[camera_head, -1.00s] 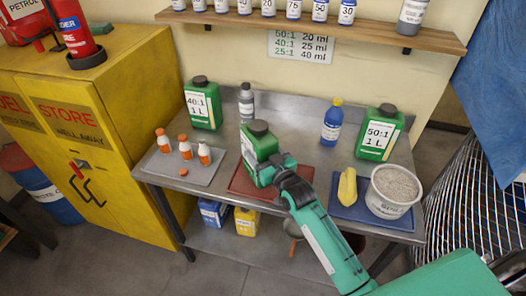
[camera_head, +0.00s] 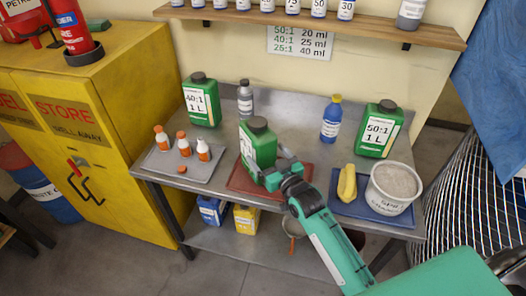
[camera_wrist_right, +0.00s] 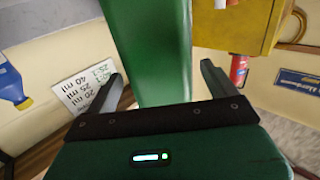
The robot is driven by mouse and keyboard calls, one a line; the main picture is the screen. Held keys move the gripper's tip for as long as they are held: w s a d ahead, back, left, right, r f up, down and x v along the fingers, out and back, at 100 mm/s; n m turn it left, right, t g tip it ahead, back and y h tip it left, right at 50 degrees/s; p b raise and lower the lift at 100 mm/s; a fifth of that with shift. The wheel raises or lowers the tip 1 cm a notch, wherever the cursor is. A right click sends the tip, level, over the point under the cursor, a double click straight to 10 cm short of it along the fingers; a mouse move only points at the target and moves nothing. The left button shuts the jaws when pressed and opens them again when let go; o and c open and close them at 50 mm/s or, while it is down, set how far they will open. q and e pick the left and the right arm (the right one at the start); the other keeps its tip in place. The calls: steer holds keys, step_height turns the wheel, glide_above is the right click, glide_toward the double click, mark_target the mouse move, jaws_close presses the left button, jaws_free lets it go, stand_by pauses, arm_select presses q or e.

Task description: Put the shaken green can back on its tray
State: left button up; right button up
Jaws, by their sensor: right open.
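The green can (camera_head: 259,145) with a dark cap and white label stands upright on the red-brown tray (camera_head: 238,181) at the middle front of the metal bench. In the right wrist view the green can (camera_wrist_right: 160,45) rises between two dark fingers. My right gripper (camera_head: 276,169) is open at the can's near right side, low down. In the right wrist view my right gripper (camera_wrist_right: 161,74) shows visible gaps between its fingers and the can. The part of the tray behind the gripper and can is hidden. My left gripper is not in view.
A grey tray (camera_head: 205,177) with orange-capped bottles is on the left. A blue tray (camera_head: 345,208) with a yellow object (camera_head: 347,183) and white tub (camera_head: 392,187) is on the right. Two other green cans (camera_head: 201,102) (camera_head: 379,131), a grey bottle and a blue bottle (camera_head: 331,121) stand behind.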

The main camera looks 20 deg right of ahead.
steer(key=s+d+b, duration=0.1)
steer(key=s, duration=0.7)
steer(key=shift+d+b, duration=0.3)
steer(key=shift+s, duration=0.1)
steer(key=s+f+g+h, duration=0.1)
steer(key=s+f+g, duration=0.35)
steer(key=s, duration=0.45)
steer(key=s+f+g+h, duration=0.1)
steer(key=s+f+g, duration=0.35)
steer(key=s, duration=0.35)
steer(key=s+f+g+h, duration=0.1)
steer(key=s+f+g, duration=0.3)
steer(key=s, duration=0.5)
step_height(320, 180, down, 30)
steer(key=f+g, duration=0.1)
steer(key=g, duration=0.1)
steer(key=s+d+f, duration=0.2)
steer(key=s+f, duration=0.7)
steer(key=s+d+f+g, duration=0.1)
steer(key=s+f, duration=0.9)
steer(key=shift+d+g, duration=0.3)
steer(key=shift+d, duration=0.05)
steer(key=shift+s, duration=0.1)
